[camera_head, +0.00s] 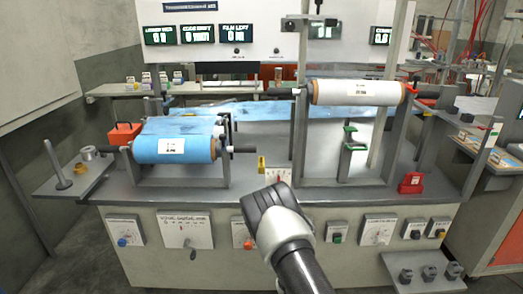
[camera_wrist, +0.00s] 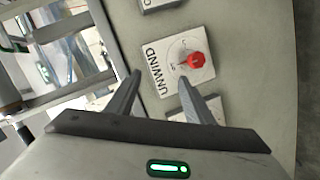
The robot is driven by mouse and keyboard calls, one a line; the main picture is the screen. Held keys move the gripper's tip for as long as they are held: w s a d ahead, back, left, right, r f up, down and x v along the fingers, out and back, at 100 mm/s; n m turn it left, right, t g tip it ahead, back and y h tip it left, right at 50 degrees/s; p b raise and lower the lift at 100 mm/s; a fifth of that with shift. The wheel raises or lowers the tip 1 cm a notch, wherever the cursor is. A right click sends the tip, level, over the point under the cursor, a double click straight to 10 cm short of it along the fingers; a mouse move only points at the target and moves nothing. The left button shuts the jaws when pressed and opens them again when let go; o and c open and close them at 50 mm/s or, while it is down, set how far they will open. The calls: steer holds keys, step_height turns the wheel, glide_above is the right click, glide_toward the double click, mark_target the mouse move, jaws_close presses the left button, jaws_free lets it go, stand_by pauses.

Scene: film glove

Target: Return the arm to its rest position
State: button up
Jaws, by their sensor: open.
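My gripper (camera_wrist: 160,78) is open and empty in the wrist view, its two fingers spread apart. Beyond the fingertips is a white panel marked UNWIND (camera_wrist: 160,75) with a red knob (camera_wrist: 195,60). I cannot tell whether a fingertip touches the panel; the knob lies outside the fingers' grasp. In the head view my arm (camera_head: 275,220) reaches up from the bottom over the front edge of the machine table. The fingers are hidden there behind the wrist. A panel with an orange-red knob (camera_head: 248,243) shows just left of my arm.
A blue film roll (camera_head: 172,150) sits on a stand at left and a white roll (camera_head: 358,92) on a taller frame at right. A red block (camera_head: 411,183) and a spindle post (camera_head: 57,165) stand near the table's sides. Panels line the front face.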

step_height(320, 180, up, 16)
steer(key=w+a+m+g+y, duration=0.1)
steer(key=w+m+g, duration=0.15)
steer(key=m, duration=0.25)
steer(key=s+a+r+m+g+y, duration=0.1)
steer(key=s+r+m+g+y, duration=0.1)
steer(key=s+r, duration=0.7)
steer(key=s+r+m+g, duration=0.2)
steer(key=s+r+g, duration=0.1)
steer(key=s+r, duration=1)
steer(key=s+d+r+m+g, duration=0.1)
steer(key=s, duration=0.8)
steer(key=s+d+r+m+g, duration=0.1)
steer(key=s+d, duration=0.1)
steer(key=s, duration=0.7)
step_height(320, 180, up, 23)
steer(key=p, duration=2.3)
steer(key=shift+a+p, duration=0.2)
steer(key=shift+p, duration=0.2)
